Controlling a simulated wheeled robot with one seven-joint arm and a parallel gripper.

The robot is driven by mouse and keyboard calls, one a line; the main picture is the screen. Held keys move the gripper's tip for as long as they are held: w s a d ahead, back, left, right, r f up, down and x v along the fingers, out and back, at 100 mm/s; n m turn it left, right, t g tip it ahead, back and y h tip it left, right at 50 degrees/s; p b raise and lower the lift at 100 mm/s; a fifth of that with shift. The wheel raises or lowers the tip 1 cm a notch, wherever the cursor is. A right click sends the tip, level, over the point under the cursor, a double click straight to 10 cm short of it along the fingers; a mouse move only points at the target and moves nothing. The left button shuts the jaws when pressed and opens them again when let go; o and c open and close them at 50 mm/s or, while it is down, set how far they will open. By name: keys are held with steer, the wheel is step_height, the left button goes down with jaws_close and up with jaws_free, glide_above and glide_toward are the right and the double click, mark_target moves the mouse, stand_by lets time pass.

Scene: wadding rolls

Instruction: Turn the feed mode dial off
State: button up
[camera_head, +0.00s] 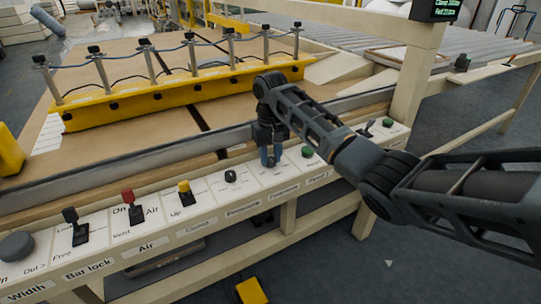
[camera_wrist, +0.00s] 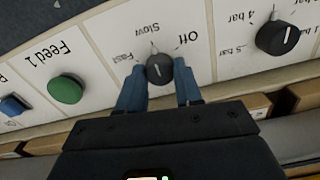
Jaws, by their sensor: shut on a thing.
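The feed mode dial (camera_wrist: 159,69) is a small black round knob on a white panel, seen upside down in the wrist view. Its marks read Fast on the left, Slow in the middle and Off on the right. Its small pale line seems to point up toward the Slow mark, not toward Off. My gripper (camera_wrist: 159,88) has its two blue fingers on either side of the dial and is shut on it. In the head view my gripper (camera_head: 269,160) reaches down to the panel, and its fingers hide the dial.
A green Feed 1 button (camera_wrist: 66,89) and a black bar dial (camera_wrist: 277,37) flank the feed mode dial. The panel (camera_head: 200,190) carries more levers, including a yellow one (camera_head: 185,190) and a red one (camera_head: 129,199). A yellow clamp bar (camera_head: 185,95) stands behind.

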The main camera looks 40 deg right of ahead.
steer(key=shift+c, duration=0.4)
steer(key=shift+r+m+p, duration=0.15)
steer(key=shift+m+p, duration=0.15)
steer(key=shift+p, duration=0.35)
steer(key=shift+r+m+p, duration=0.1)
steer(key=shift+m+p, duration=0.2)
steer(key=shift+p, duration=0.15)
steer(key=m+p, duration=0.3)
steer(key=shift+a+p, duration=0.1)
steer(key=shift+p, duration=0.3)
steer(key=m+p, duration=0.2)
steer(key=m, duration=0.1)
steer(key=shift+m, duration=0.4)
steer(key=shift+f+m+p, duration=0.2)
steer(key=shift+m+p, duration=0.85)
steer(key=shift+m, duration=0.85)
steer(key=o, duration=1)
